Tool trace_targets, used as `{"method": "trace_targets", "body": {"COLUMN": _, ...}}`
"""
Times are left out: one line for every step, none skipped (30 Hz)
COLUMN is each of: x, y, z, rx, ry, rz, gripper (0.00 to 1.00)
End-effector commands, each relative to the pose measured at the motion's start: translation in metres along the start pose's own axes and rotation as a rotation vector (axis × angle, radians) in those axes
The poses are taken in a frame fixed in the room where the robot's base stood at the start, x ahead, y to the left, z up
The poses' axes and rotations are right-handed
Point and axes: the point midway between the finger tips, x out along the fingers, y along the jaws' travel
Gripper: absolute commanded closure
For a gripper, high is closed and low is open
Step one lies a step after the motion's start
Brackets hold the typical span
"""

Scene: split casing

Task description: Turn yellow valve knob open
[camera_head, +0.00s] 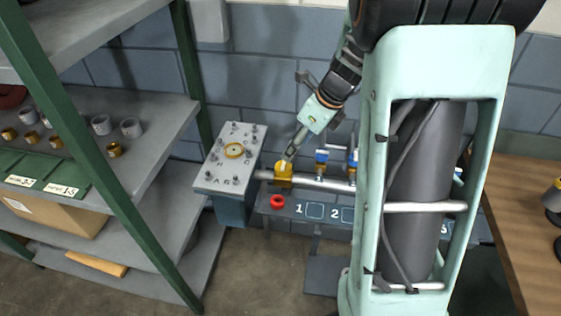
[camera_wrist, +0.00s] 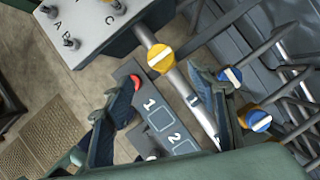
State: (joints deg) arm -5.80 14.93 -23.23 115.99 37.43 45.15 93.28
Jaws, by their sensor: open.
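The yellow valve knob (camera_head: 284,172) sits on a grey pipe beside the casing block. In the wrist view the yellow knob (camera_wrist: 160,57) shows its round face with a white stripe, which lies roughly across the pipe (camera_wrist: 180,92). My gripper (camera_head: 288,158) reaches down close above the knob in the head view. In the wrist view the fingers of my gripper (camera_wrist: 165,80) are spread wide, with nothing between their tips. The knob appears just beyond the fingertips; whether a finger touches it I cannot tell.
Blue-and-yellow valves (camera_head: 321,158) stand farther right along the pipe. The grey casing block (camera_head: 217,176) with studs and a brass ring is at left. Shelving (camera_head: 150,125) stands farther left; a wooden table (camera_head: 515,205) is at right.

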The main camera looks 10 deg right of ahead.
Motion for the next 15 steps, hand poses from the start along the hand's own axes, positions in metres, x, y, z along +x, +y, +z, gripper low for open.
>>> {"method": "trace_targets", "body": {"x": 0.008, "y": 0.001, "z": -0.002, "rx": 0.0, "ry": 0.003, "rz": 0.002, "gripper": 0.48}}
{"method": "trace_targets", "body": {"x": 0.013, "y": 0.001, "z": -0.002, "rx": 0.001, "ry": 0.004, "rz": 0.003, "gripper": 0.48}}
{"method": "trace_targets", "body": {"x": 0.021, "y": 0.001, "z": -0.002, "rx": 0.001, "ry": 0.005, "rz": 0.004, "gripper": 0.48}}
{"method": "trace_targets", "body": {"x": 0.027, "y": 0.001, "z": -0.002, "rx": 0.0, "ry": 0.005, "rz": 0.003, "gripper": 0.48}}
{"method": "trace_targets", "body": {"x": 0.033, "y": 0.001, "z": -0.002, "rx": 0.0, "ry": 0.005, "rz": 0.004, "gripper": 0.48}}
{"method": "trace_targets", "body": {"x": 0.041, "y": 0.001, "z": -0.002, "rx": 0.0, "ry": 0.005, "rz": 0.004, "gripper": 0.48}}
{"method": "trace_targets", "body": {"x": 0.047, "y": 0.001, "z": -0.003, "rx": 0.0, "ry": 0.006, "rz": 0.003, "gripper": 0.48}}
{"method": "trace_targets", "body": {"x": 0.053, "y": 0.001, "z": -0.003, "rx": 0.0, "ry": 0.006, "rz": 0.003, "gripper": 0.48}}
{"method": "trace_targets", "body": {"x": 0.06, "y": 0.001, "z": -0.003, "rx": 0.0, "ry": 0.005, "rz": 0.003, "gripper": 0.48}}
{"method": "trace_targets", "body": {"x": 0.066, "y": 0.001, "z": -0.002, "rx": 0.0, "ry": 0.005, "rz": 0.003, "gripper": 0.48}}
{"method": "trace_targets", "body": {"x": 0.07, "y": 0.001, "z": -0.002, "rx": -0.001, "ry": 0.005, "rz": 0.003, "gripper": 0.48}}
{"method": "trace_targets", "body": {"x": 0.077, "y": 0.001, "z": -0.003, "rx": 0.0, "ry": 0.005, "rz": 0.003, "gripper": 0.48}}
{"method": "trace_targets", "body": {"x": 0.081, "y": 0.0, "z": -0.002, "rx": 0.0, "ry": 0.005, "rz": 0.002, "gripper": 0.48}}
{"method": "trace_targets", "body": {"x": 0.084, "y": 0.0, "z": -0.002, "rx": -0.001, "ry": 0.005, "rz": 0.001, "gripper": 0.48}}
{"method": "trace_targets", "body": {"x": 0.089, "y": 0.0, "z": -0.002, "rx": -0.002, "ry": 0.004, "rz": 0.001, "gripper": 0.48}}
